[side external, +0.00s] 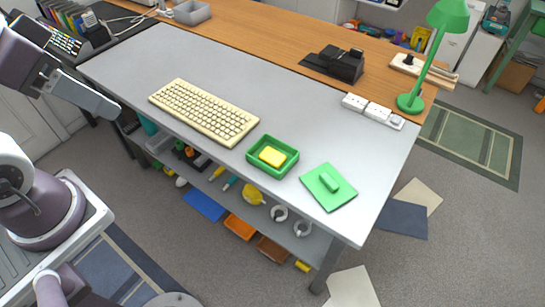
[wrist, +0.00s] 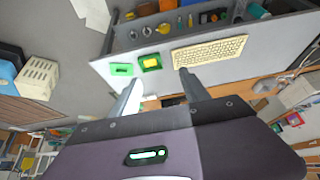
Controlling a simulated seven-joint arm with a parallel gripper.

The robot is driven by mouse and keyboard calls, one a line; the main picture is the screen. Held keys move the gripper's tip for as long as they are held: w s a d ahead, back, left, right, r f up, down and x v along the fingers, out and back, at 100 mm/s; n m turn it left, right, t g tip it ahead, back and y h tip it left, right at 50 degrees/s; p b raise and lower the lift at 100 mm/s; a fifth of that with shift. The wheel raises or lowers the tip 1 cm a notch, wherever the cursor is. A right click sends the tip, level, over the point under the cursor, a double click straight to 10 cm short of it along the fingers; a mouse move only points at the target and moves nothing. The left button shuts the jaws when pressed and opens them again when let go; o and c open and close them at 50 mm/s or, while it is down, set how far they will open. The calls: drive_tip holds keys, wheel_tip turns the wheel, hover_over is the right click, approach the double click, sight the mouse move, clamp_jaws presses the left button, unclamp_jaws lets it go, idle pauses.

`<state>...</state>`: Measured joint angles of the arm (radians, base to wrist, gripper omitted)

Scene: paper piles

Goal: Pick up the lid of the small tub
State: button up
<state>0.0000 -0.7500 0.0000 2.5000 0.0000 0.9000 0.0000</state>
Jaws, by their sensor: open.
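The green lid (side external: 328,187), a flat square with a raised block handle, lies on the grey table near its front right corner. The small green tub (side external: 272,157) stands open to its left, apart from it, with a yellow block (side external: 272,156) inside. In the wrist view the lid (wrist: 122,70) and the tub (wrist: 151,62) show beyond my fingers. My gripper (wrist: 160,79) is open and empty, high up and well away from the lid. In the side view it hangs at the upper left, partly cut off by the frame edge.
A cream keyboard (side external: 204,111) lies left of the tub. White sockets (side external: 372,109) and a green lamp (side external: 411,102) stand along the back right. A black device (side external: 339,64) sits on the wooden desk behind. A shelf with several tools is under the table. The tabletop around the lid is clear.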

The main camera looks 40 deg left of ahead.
drive_tip(key=o, duration=0.6)
drive_tip(key=m+g, duration=0.4)
drive_tip(key=m, duration=0.1)
hover_over(329, 180)
drive_tip(key=s, duration=0.1)
wheel_tip(329, 180, down, 30)
drive_tip(key=shift+n+h, duration=0.3)
drive_tip(key=shift+h, duration=0.1)
drive_tip(key=f, duration=0.4)
drive_tip(key=w+f, duration=0.1)
drive_tip(key=f, duration=0.2)
drive_tip(key=shift+f, duration=0.1)
